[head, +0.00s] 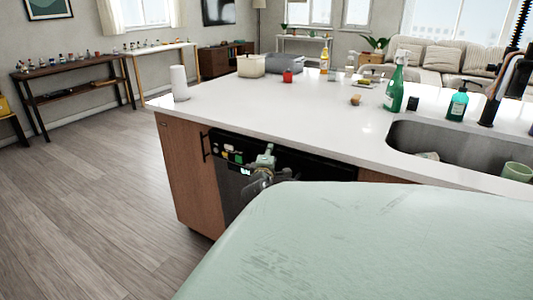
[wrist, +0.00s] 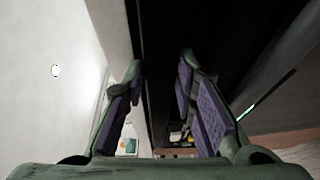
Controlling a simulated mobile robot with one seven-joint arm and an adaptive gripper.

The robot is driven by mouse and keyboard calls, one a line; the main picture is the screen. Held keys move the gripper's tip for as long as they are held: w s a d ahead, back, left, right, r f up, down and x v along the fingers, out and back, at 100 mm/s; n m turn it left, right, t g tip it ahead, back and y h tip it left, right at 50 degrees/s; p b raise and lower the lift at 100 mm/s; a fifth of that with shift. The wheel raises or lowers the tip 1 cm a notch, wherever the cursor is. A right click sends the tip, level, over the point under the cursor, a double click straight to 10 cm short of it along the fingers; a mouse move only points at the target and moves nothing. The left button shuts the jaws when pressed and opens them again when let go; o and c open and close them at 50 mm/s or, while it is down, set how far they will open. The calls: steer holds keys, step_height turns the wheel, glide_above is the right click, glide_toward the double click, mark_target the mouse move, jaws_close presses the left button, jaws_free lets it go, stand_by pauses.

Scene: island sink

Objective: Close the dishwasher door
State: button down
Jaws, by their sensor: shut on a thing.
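The dishwasher (head: 232,180) is built into the near side of the kitchen island, below the white countertop. Its dark door looks close to upright in the head view, with a black control strip and small coloured marks along the top. How far the door stands from the cabinet cannot be told. My gripper (head: 262,178) is at the door's upper part, left of the middle. In the wrist view my gripper (wrist: 165,100) has its two purple-padded fingers on either side of a dark part of the dishwasher door. The exact contact is in shadow. My pale green body hides the door's lower right.
The white countertop (head: 270,105) overhangs the dishwasher. A wooden cabinet panel (head: 188,165) with a black handle stands to its left. The sink (head: 440,142), a green bottle (head: 394,88) and a soap dispenser (head: 457,104) are at right. The wooden floor (head: 90,210) at left is clear.

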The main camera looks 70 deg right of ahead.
steer(key=shift+w+r, duration=0.2)
steer(key=shift+r, duration=0.7)
steer(key=c, duration=1.2)
jaws_free()
steer(key=shift+c, duration=0.2)
steer(key=shift+o, duration=1.6)
steer(key=shift+s+f, duration=0.1)
steer(key=shift+f, duration=0.1)
steer(key=shift+f, duration=0.1)
steer(key=shift+s+a, duration=0.1)
steer(key=shift+a, duration=0.05)
steer(key=s+a, duration=0.2)
steer(key=a, duration=0.9)
steer(key=shift+a, duration=0.3)
steer(key=shift+s, duration=0.1)
